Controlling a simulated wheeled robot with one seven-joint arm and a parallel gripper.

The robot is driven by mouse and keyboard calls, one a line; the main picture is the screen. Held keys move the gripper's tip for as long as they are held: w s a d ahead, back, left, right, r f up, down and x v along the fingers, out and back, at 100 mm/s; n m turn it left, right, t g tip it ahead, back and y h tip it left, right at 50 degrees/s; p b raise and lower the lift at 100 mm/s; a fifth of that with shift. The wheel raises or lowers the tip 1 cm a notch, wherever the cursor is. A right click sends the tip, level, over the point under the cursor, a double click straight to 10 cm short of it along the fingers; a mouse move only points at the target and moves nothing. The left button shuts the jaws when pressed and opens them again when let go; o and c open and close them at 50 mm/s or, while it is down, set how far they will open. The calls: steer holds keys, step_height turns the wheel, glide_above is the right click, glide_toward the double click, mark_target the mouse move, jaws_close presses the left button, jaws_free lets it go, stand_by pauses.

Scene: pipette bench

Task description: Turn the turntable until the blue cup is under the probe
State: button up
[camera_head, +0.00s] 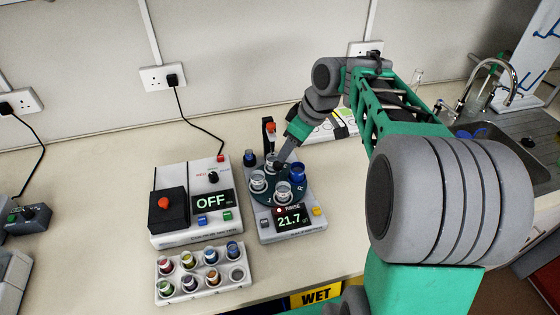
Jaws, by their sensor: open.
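The blue cup (297,174) stands at the turntable's right side. A black upright post with an orange-red top (269,130) rises behind the turntable; it appears to carry the probe, whose tip I cannot make out. My gripper (281,162) reaches down from the upper right over the back of the turntable. Its fingertips are small and partly hidden; contact is unclear.
A control box with an OFF display (212,201) stands left of the turntable. A white rack (203,287) of coloured-top vials lies in front of it. A sink (490,135) with a tap is at the right. A WET sign (316,295) is at the bench's front edge.

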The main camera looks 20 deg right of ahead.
mark_target(278, 164)
steer(key=p+x, duration=0.1)
steer(key=x, duration=0.6)
steer(key=shift+w+a+f, duration=0.1)
steer(key=shift+a+f, duration=0.05)
steer(key=shift+f, duration=0.05)
jaws_close()
stand_by(1.1)
